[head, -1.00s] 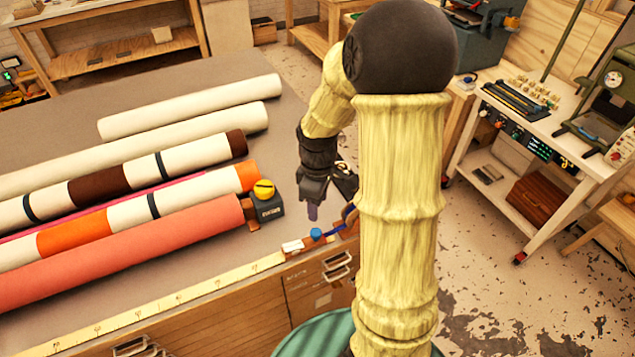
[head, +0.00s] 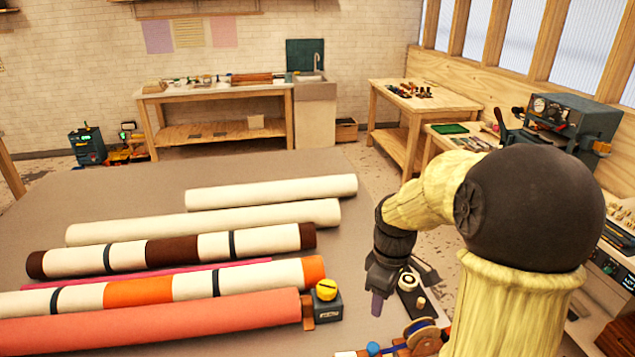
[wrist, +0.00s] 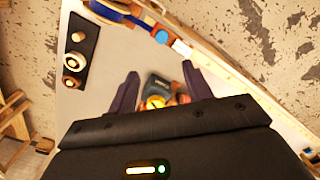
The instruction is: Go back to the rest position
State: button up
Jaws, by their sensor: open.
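My gripper (head: 378,303) hangs pointing down at the right end of the grey table (head: 385,190), beside the rolls. In the wrist view its two dark fingers (wrist: 160,88) are spread apart with nothing held between them. A small dark box with a yellow knob (head: 326,297) stands on the table to the left of the gripper, apart from it. The same box shows beyond the fingers in the wrist view (wrist: 157,88). My arm, in a pale yellow ribbed sleeve with a black elbow, fills the right of the head view.
Several rolls lie side by side, including a salmon roll (head: 150,318) in front and a cream roll (head: 272,191) at the back. A workbench (head: 215,92) stands at the back wall.

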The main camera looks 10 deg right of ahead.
jog(key=s+a+f+m+t, duration=0.2)
jog(key=s+a+m, duration=0.4)
jog(key=s+m, duration=0.3)
jog(key=shift+f+t, duration=0.3)
jog(key=shift+f, duration=0.05)
dwell(1.9)
